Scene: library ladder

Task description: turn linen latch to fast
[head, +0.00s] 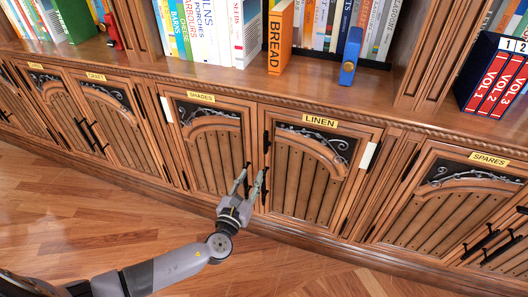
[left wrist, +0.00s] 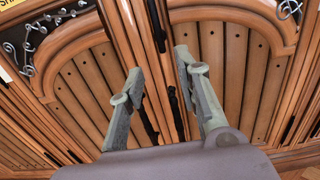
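The linen door (head: 306,175) is a wooden cabinet door with a dark scrollwork top under a yellow LINEN label (head: 306,120). It looks shut. A dark upright handle (head: 264,190) is at its left edge, partly behind my gripper. A small dark fitting (head: 266,143) sits higher on that edge and also shows in the left wrist view (left wrist: 158,32). I cannot tell which part is the latch or how it is set. My left gripper (head: 251,174) is open before the seam between the shades and linen doors. In the left wrist view, two dark handles (left wrist: 175,112) show between its spread fingers (left wrist: 160,68).
The shades door (head: 210,155) is left of linen, the spares door (head: 455,205) right. A white strip (head: 368,155) is right of the linen door. Above, an orange BREAD book (head: 280,38) and blue object (head: 350,57) stand near the shelf edge. The wooden floor (head: 130,225) is clear.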

